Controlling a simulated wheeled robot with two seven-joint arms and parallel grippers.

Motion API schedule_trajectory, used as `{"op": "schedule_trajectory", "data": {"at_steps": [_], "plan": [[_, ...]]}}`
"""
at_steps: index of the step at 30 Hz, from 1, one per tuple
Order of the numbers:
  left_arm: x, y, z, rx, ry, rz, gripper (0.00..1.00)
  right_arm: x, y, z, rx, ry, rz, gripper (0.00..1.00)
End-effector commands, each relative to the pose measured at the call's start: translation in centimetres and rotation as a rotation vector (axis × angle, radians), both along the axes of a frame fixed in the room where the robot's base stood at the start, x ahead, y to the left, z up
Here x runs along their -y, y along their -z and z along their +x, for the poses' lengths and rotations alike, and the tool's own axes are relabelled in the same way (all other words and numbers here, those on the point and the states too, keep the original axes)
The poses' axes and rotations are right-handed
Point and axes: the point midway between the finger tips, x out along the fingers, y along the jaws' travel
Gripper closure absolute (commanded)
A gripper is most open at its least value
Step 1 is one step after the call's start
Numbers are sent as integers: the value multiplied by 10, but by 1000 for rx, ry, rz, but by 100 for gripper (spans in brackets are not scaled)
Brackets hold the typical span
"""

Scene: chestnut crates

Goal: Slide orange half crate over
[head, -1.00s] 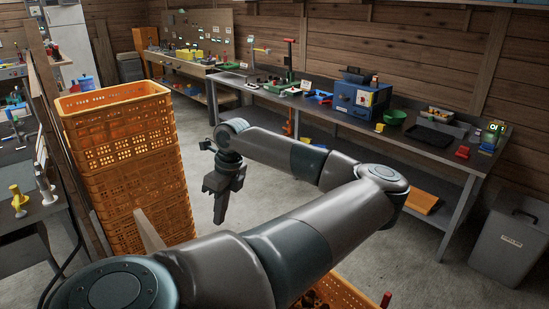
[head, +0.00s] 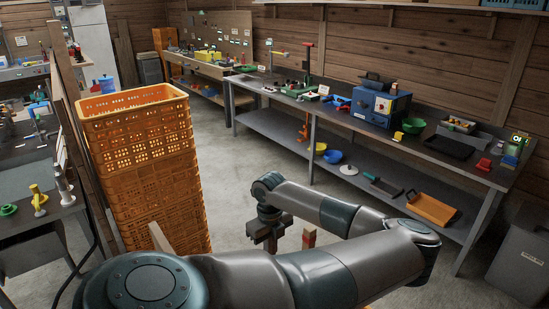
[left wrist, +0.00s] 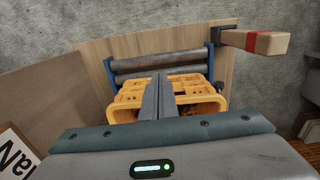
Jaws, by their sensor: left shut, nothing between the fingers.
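My left gripper (head: 268,243) hangs fingers down in the head view, low in the middle, to the right of a tall stack of orange crates (head: 140,150). In the left wrist view its fingers (left wrist: 160,85) are shut together and empty. They overlap an orange slatted crate (left wrist: 130,98) lying beyond and below them, which the fingers and gripper body partly hide. I cannot tell whether they touch it. This crate is hidden in the head view. My right gripper is not in view.
In the left wrist view, grey rollers (left wrist: 160,63) in a blue frame lie beyond the crate, on a wooden board (left wrist: 88,55). A wooden block with a red band (left wrist: 268,42) juts in at upper right. A long workbench (head: 340,112) stands behind, with open concrete floor before it.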

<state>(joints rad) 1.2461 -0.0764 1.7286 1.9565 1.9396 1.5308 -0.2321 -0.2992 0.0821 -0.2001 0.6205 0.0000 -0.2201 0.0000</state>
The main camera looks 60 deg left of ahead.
Motion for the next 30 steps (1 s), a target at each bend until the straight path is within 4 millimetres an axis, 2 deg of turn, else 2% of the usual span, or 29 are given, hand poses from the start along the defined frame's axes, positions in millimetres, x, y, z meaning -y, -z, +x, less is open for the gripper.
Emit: {"op": "schedule_trajectory", "data": {"at_steps": [8, 19, 25, 30], "plan": [[0, 26, -1, -3, 0, -1, 100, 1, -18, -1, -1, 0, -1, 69], [0, 91, -1, -3, 0, -2, 100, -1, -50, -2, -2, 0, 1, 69], [24, 91, 2, -1, -1, -2, 100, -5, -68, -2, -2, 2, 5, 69], [35, 92, 3, -1, 0, 0, 100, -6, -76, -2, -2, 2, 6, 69]]}}
